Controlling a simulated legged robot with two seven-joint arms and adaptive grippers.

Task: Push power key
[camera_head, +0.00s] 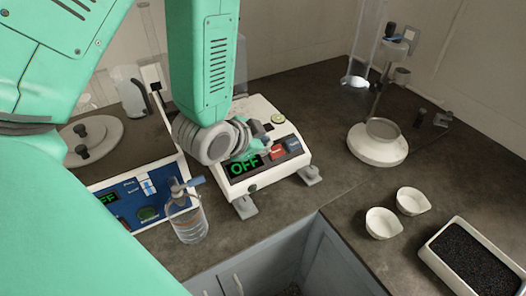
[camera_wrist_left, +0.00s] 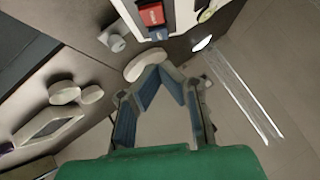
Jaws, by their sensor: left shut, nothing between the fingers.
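The sieve shaker's white control base (camera_head: 262,112) stands on the dark counter, with a green "OFF" on its display (camera_head: 244,165). My right gripper is not in view.
A blue-panelled device (camera_head: 127,202) and a clear bottle (camera_head: 188,222) stand left of the base. A round white stand (camera_head: 377,145), two small white cups (camera_head: 382,222) and a tray of black grains (camera_head: 472,262) are to the right. An open cabinet gap lies in front.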

